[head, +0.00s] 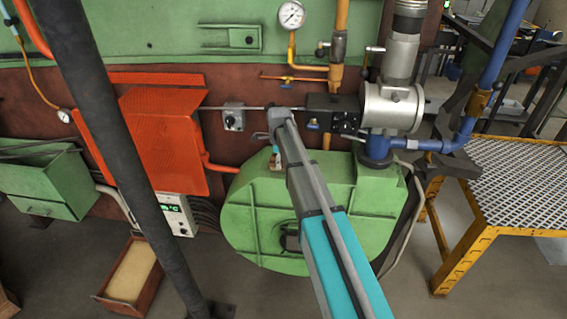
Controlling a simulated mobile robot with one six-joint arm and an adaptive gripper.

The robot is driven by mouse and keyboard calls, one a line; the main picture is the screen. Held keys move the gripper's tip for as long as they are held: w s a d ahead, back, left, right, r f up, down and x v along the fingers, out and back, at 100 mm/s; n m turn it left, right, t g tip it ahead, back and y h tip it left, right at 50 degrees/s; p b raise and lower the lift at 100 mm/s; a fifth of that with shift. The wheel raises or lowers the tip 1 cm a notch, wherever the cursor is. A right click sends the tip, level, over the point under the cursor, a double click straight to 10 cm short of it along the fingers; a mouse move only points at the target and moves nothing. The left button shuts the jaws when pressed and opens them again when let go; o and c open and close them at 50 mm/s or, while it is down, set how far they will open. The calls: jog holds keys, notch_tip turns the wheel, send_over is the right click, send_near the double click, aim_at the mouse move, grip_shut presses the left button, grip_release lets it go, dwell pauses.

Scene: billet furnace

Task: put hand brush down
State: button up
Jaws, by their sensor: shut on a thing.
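My arm reaches forward over the green blower housing, and my gripper (275,149) hangs at its far end, pointing down. My gripper is shut on the hand brush (276,163), of which only a small pale and orange-brown part shows just below the jaws. The brush appears in front of or just above the top of the green housing (330,190). I cannot tell whether it touches the housing. The rest of the brush is too small or hidden to make out.
A yellow-framed platform with a metal grating top (515,165) stands at the right. A dark slanted post (125,160) crosses the left side. An orange panel (165,140), blue pipes (491,75) and a green box (45,180) surround the housing. An open brown box (131,277) sits on the floor.

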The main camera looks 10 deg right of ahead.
jog(key=shift+f, duration=0.15)
jog(key=o, duration=0.9)
jog(key=shift+o, duration=0.2)
notch_tip(320, 180, up, 14)
jog(key=p, duration=1.3)
jog(key=shift+w, duration=0.15)
jog(key=shift+f, duration=0.1)
dwell(0.3)
